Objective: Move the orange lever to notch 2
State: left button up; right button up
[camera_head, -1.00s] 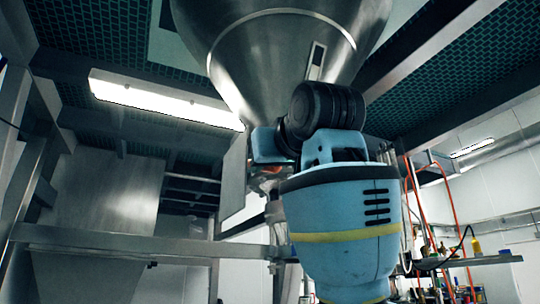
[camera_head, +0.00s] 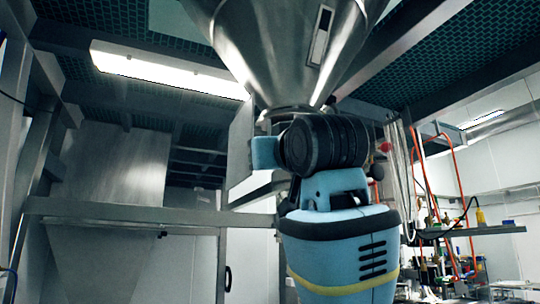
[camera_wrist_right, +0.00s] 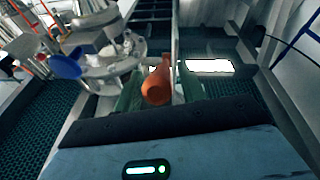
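The orange lever (camera_wrist_right: 156,88) shows in the right wrist view, its rounded end toward the camera. My right gripper (camera_wrist_right: 160,76) has one dark green finger on each side of the lever, with narrow gaps, and looks open around it. Contact cannot be made out. In the head view my blue right arm and its black joint stand in front of the sifter's steel cone (camera_head: 285,55). They hide the lever and the right gripper there. The notches cannot be made out in either view. My left gripper is in neither view.
A red knob (camera_head: 385,146) shows just right of my arm joint. A steel beam (camera_head: 150,212) crosses at left. A shelf (camera_head: 470,231) with hoses and small bottles stands at right. A blue round part (camera_wrist_right: 64,66) sits left of the lever in the wrist view.

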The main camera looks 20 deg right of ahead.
jog(key=shift+o, duration=0.3)
jog(key=shift+s, duration=0.1)
jog(key=v, duration=0.7)
jog(key=shift+s, duration=0.3)
jog(key=shift+f, duration=0.1)
